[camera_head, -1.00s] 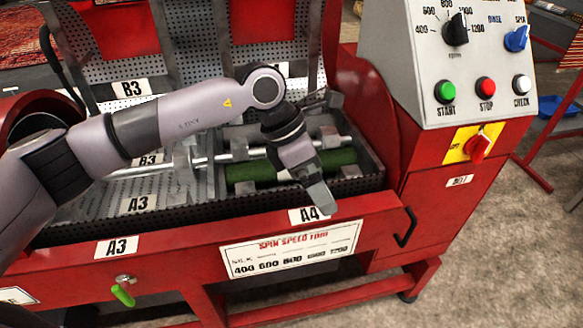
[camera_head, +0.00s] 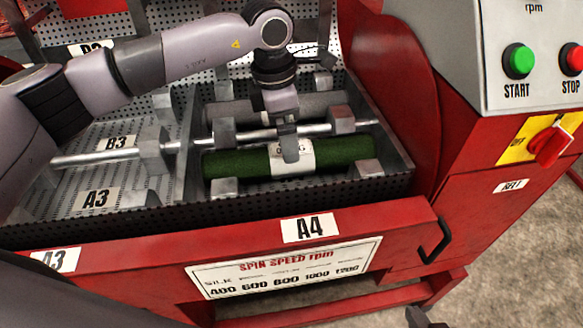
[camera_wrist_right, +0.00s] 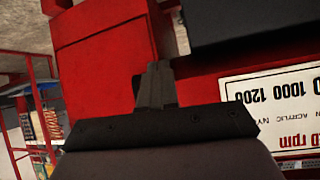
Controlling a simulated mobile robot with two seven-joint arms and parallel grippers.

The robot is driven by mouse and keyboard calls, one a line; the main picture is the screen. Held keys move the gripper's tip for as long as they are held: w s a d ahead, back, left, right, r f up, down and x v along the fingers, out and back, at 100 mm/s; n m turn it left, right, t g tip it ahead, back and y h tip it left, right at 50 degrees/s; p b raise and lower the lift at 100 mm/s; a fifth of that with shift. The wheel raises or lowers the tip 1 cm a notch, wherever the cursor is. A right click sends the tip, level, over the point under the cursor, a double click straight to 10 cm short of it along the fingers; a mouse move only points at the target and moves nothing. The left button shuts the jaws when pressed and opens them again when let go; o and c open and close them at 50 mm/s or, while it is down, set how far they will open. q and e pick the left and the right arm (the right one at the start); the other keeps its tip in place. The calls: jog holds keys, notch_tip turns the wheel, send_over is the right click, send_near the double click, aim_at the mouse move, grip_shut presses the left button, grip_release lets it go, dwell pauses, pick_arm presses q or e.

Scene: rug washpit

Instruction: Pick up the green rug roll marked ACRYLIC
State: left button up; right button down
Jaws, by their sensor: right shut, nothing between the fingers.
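The green rug roll (camera_head: 235,163) lies in the metal bay behind the A4 label. Its white band (camera_head: 304,158) carries lettering that is partly hidden, so I cannot read the whole word. My left gripper (camera_head: 289,150) points down in front of the band, overlapping it. I cannot tell whether it touches the roll or whether its jaws are open. My right gripper (camera_head: 428,318) shows at the bottom edge of the head view, away from the roll. In the right wrist view its fingers (camera_wrist_right: 156,85) are shut and empty, before the red machine front.
A metal bar (camera_head: 200,142) with block clamps runs behind the roll. The perforated tray wall and red front rail (camera_head: 390,217) stand before it. A speed sign (camera_head: 290,275), black handle (camera_head: 436,242) and red cabinet with START button (camera_head: 518,60) are nearby.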

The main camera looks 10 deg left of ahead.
pick_arm(q)
jog(key=f, duration=0.5)
jog(key=f+b, duration=0.1)
jog(key=f, duration=0.1)
jog(key=shift+w+d+f, duration=0.25)
jog(key=shift+d+f, duration=0.05)
jog(key=shift+d, duration=0.1)
jog(key=c, duration=1.2)
jog(key=shift+r, duration=0.15)
jog(key=c, duration=0.3)
jog(key=shift+c, duration=0.2)
